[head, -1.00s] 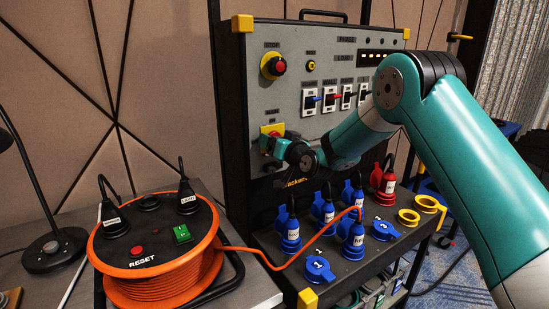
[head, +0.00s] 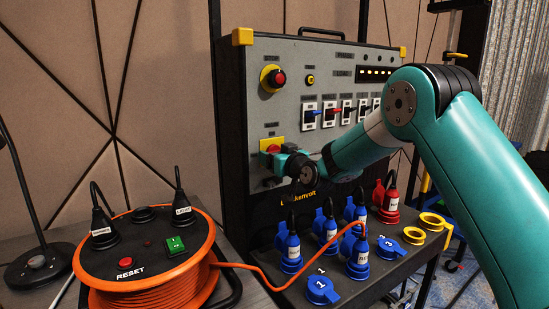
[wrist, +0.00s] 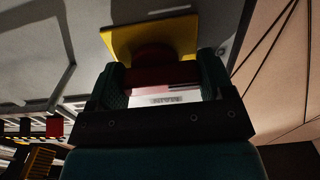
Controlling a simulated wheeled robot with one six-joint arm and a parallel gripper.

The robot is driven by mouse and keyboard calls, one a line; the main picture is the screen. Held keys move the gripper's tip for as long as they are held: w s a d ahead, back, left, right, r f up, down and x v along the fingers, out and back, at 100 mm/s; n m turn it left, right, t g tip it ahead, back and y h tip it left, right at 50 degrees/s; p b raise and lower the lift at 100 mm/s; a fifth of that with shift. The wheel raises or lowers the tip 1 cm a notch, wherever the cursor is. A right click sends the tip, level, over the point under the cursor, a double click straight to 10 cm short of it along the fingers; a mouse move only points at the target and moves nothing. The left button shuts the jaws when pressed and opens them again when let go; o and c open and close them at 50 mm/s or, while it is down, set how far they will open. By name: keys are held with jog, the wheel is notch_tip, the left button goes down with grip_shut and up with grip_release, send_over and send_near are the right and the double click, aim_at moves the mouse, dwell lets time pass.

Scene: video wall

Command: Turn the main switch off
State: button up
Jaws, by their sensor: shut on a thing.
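The main switch is a red rotary handle (head: 273,148) on a yellow plate (head: 265,143), low on the left of the grey panel. My gripper (head: 278,154) is at it, fingers towards the panel, and covers most of the handle in the head view. In the wrist view the red handle (wrist: 160,76) lies between the two dark teal fingers of my gripper (wrist: 160,88), which are shut on it. The yellow plate (wrist: 150,37) shows behind. The handle's exact angle is hard to tell.
A red button on a yellow ring (head: 272,78) sits above the switch. A row of small switches (head: 340,112) is right of it. Blue plugs (head: 291,250) and a red plug (head: 391,197) stand on the ledge below. An orange cable reel (head: 150,285) stands at front left.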

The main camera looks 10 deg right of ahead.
jog(key=o, duration=0.9)
jog(key=shift+d+r, duration=0.1)
jog(key=shift+r, duration=0.3)
jog(key=shift+f, duration=0.15)
jog(key=b+v, duration=0.4)
jog(key=v, duration=1.3)
jog(key=shift+s+b, duration=0.15)
jog(key=shift+b, duration=0.25)
